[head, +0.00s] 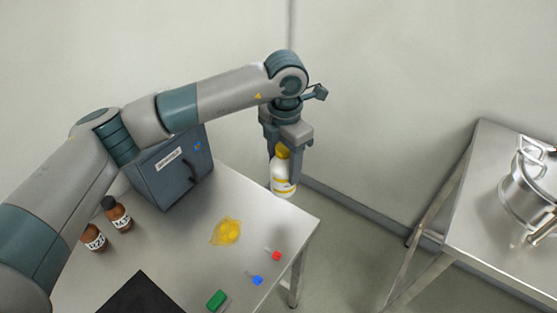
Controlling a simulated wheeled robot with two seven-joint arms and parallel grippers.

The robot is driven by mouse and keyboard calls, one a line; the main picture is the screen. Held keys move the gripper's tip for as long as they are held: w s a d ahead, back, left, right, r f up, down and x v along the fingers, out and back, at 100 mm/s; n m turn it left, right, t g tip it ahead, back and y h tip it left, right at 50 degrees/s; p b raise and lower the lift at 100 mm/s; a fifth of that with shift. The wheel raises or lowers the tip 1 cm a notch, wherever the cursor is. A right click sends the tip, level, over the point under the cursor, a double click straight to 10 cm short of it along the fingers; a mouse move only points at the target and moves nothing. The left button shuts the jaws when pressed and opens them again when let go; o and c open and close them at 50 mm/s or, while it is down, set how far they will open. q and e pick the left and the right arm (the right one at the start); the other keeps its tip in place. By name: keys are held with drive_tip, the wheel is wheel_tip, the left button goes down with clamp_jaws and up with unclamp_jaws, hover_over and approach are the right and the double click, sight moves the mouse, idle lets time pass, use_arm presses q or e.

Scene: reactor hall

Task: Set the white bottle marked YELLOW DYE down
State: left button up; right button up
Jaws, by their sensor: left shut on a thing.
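The white bottle (282,188) has a yellow cap and a yellow band on its label; the label's words are too small to read. My left gripper (284,169) points down and is shut on the bottle near its cap. The bottle hangs upright by the right back edge of the steel table (292,219). I cannot tell whether its base touches the table or is above it. My right gripper is not in view.
On the table are a blue-grey cabinet (177,172), two brown bottles (118,214), a yellow puddle (226,231), a red piece (276,256), a blue piece (257,280), a green block (216,299) and a black mat (140,296). A second table (470,215) holds a metal vessel (527,195).

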use_arm(q)
drive_tip(key=s+a+m, duration=0.6)
drive_tip(key=a+m, duration=0.4)
drive_tip(key=m, duration=0.3)
drive_tip(key=s+a+m, duration=0.6)
drive_tip(key=a+m, duration=0.4)
drive_tip(key=m, duration=0.2)
drive_tip(key=shift+s+r+m, duration=0.25)
drive_tip(key=shift+s+m, duration=0.15)
